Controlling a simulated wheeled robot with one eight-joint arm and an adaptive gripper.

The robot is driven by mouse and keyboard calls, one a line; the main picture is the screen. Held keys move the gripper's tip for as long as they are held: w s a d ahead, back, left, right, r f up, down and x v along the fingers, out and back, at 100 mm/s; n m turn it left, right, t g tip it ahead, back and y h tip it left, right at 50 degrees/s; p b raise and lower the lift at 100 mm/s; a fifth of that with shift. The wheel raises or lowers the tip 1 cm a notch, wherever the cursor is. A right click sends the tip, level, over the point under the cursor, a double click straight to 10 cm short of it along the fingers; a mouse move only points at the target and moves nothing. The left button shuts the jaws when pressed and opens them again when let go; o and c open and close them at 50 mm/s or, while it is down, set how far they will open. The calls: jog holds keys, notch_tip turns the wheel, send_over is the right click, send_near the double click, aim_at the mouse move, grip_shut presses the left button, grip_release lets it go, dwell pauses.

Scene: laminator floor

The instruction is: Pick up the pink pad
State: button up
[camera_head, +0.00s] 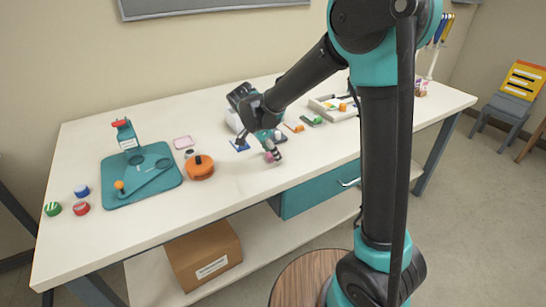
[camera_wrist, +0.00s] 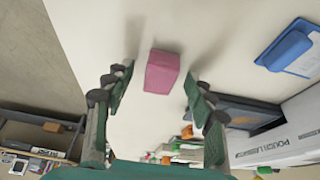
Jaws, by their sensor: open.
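The pink pad (camera_wrist: 162,72) is a small block lying on the white table. In the wrist view it sits between and just beyond my open fingers, with bare table around it. In the head view the pink pad (camera_head: 269,157) shows small at my fingertips, partly covered by them. My gripper (camera_head: 273,153) is low over the table near its front edge. In the wrist view my gripper (camera_wrist: 157,92) has its two fingers wide apart, with nothing between them touching the pad.
A white box (camera_wrist: 285,130) and a blue pad (camera_wrist: 287,48) lie to the right in the wrist view. An orange round container (camera_head: 200,168) and a teal board (camera_head: 141,185) stand left of my gripper. A grey tray (camera_head: 328,106) is further back. The table's front edge is close.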

jog(key=shift+c, duration=0.6)
jog(key=c, duration=0.9)
notch_tip(320, 180, up, 20)
jog(key=shift+r, duration=0.1)
